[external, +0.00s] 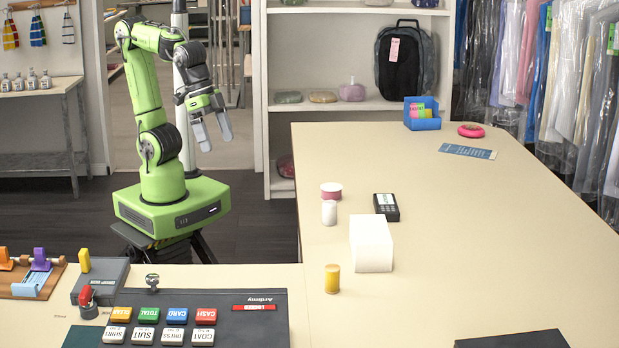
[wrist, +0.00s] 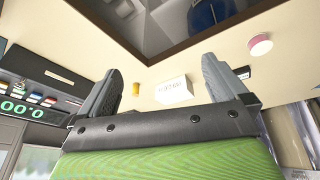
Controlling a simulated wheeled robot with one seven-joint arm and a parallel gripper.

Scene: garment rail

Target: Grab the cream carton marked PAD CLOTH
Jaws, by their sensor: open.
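The cream carton (external: 371,243) stands upright on the beige counter, right of the counter's left edge. Its label cannot be read in the external view. It also shows in the wrist view (wrist: 174,90) between my fingers but well beyond them, with small dark print too blurred to read. My gripper (external: 215,142) is open and empty, raised in the air to the left of the counter and far from the carton. Both fingers of it also show in the wrist view (wrist: 160,65), spread apart.
A blue bin (external: 422,114) is at the far end. A till panel (external: 200,318) lies at the front left. The counter's right side is mostly clear.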

